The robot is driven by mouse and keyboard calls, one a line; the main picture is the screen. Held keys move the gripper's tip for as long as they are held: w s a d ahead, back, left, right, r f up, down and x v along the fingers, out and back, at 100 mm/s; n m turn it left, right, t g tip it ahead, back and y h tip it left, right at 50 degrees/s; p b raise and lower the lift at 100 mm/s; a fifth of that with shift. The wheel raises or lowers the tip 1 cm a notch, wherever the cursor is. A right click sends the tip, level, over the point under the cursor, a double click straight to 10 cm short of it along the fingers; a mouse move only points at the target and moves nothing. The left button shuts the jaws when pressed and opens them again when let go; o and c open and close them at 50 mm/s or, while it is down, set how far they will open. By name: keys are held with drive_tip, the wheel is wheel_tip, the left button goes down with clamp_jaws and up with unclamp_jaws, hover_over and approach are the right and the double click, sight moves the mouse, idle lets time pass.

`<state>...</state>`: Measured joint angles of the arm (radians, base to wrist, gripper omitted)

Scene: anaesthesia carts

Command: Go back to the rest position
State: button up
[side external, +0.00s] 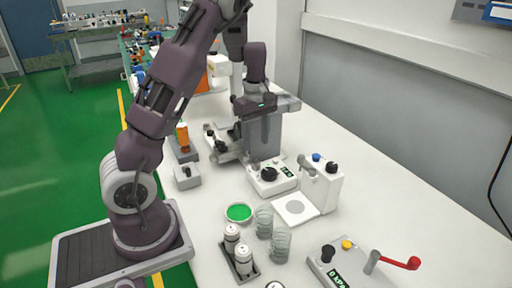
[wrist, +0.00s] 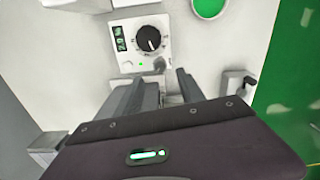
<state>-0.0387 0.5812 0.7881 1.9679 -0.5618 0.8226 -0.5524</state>
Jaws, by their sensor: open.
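My gripper (side external: 254,104) is up over the white bench, in front of a grey upright block on a bench device. In the wrist view its two dark fingers (wrist: 158,82) are apart, with no object seen held between them. Past the fingertips is a white box with a black dial (wrist: 150,39) and a small lit display. The same dial box (side external: 271,177) stands below and in front of my gripper in the side view. How far the fingertips are above the device cannot be told.
A green-filled dish (side external: 239,213), clear stacked dishes (side external: 281,244) and a rack of white-capped bottles (side external: 240,257) stand nearer the camera. A white device with a flat plate (side external: 320,187) is to the right. A red-handled control box (side external: 352,265) is at front right. Bare bench lies along the wall.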

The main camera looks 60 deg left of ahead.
drive_tip(key=s+d+r+m+t+h, duration=0.2)
drive_tip(key=s+d+r+m, duration=0.2)
drive_tip(key=d+r+m, duration=0.65)
drive_tip(key=s+d+r+m+t+y, duration=0.1)
drive_tip(key=s+d+r+m, duration=0.1)
drive_tip(key=s+d+m, duration=0.2)
drive_tip(key=s+d+r+m+t+y, duration=0.1)
drive_tip(key=s+d+r+m+t, duration=0.1)
drive_tip(key=s+d+m, duration=0.3)
drive_tip(key=s+d, duration=0.3)
drive_tip(key=s, duration=0.3)
drive_tip(key=shift+r+t, duration=0.3)
drive_tip(key=shift+r, duration=0.1)
drive_tip(key=shift+w, duration=0.1)
idle(3.4)
